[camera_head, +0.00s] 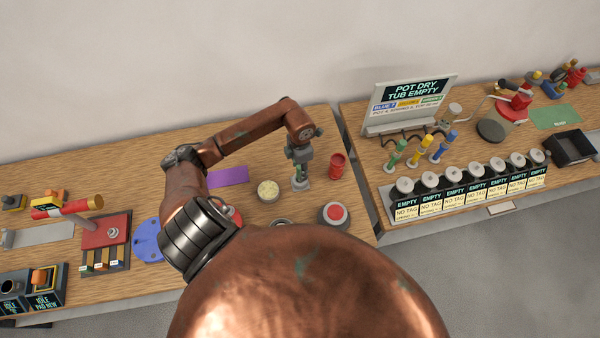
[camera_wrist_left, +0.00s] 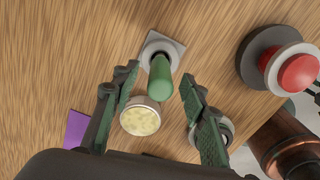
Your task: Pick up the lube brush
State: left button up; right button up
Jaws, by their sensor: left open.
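The lube brush (camera_wrist_left: 160,78) appears to be the upright green handle standing in a grey square holder (camera_wrist_left: 153,48) in the left wrist view. The holder's base (camera_head: 301,185) also shows in the head view, below my left gripper, which mostly hides the handle there. My left gripper (camera_head: 300,158) points down over it. In the left wrist view the gripper (camera_wrist_left: 161,82) is open, with one finger on each side of the handle and visible gaps. Whether the handle is at fingertip depth is hard to tell. My right gripper is not in view.
A pot of pale yellow stuff (camera_head: 268,190) stands close to the holder. A red cup (camera_head: 337,165) and a red button (camera_head: 335,212) are to its right. A purple mat (camera_head: 228,177) lies left. A second table (camera_head: 375,178) holds valves and labelled jars.

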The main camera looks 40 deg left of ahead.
pick_arm(q)
jog(key=shift+f, duration=1.6)
grip_shut()
